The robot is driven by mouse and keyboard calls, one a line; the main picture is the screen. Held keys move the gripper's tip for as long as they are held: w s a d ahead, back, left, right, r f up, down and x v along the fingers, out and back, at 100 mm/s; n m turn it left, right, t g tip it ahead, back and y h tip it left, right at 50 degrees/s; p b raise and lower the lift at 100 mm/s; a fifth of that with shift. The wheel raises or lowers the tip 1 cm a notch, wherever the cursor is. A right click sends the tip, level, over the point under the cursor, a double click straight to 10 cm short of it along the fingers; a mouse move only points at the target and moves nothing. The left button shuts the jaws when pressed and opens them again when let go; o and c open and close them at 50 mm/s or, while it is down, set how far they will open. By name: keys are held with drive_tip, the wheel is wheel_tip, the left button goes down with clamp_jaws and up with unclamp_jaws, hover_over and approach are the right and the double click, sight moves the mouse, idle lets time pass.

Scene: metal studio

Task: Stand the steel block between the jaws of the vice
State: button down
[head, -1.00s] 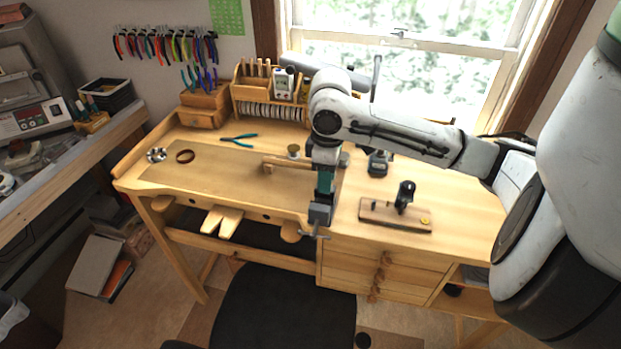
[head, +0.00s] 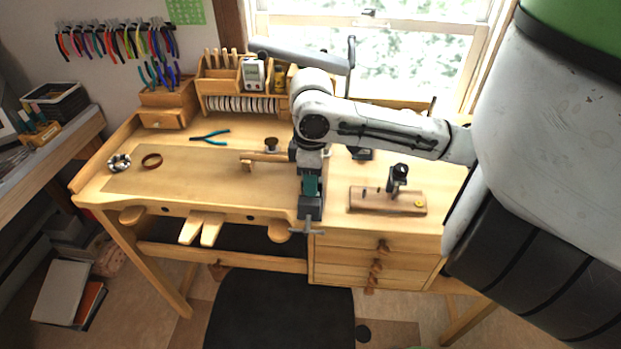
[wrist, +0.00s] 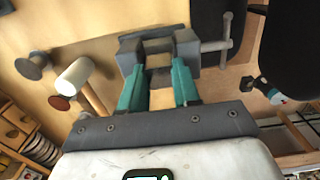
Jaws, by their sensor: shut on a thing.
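The vice (head: 311,212) is fixed at the front edge of the wooden bench, with its crossbar handle hanging in front. It also shows in the wrist view (wrist: 130,52), its grey jaws standing apart. My gripper (head: 311,186) is right above the vice, pointing down. In the wrist view its two teal fingers (wrist: 159,74) reach the vice jaws and are shut on the steel block (wrist: 158,77), a small brownish-grey piece between the fingertips. The block is mostly hidden, and in the head view my gripper covers it. I cannot tell whether it touches the vice floor.
A mallet (wrist: 76,76) lies on the bench beside the vice. A wooden board with a dark fixture (head: 388,199) is at right. A dark seat (head: 280,310) stands below the front edge.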

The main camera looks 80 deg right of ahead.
drive_tip(key=shift+s+a+f+b, duration=0.1)
drive_tip(key=shift+f+b, duration=0.2)
drive_tip(key=shift+f, duration=0.25)
drive_tip(key=c, duration=0.8)
unclamp_jaws()
drive_tip(key=shift+f, duration=0.2)
wheel_tip(320, 180, up, 14)
drive_tip(key=shift+p, duration=0.3)
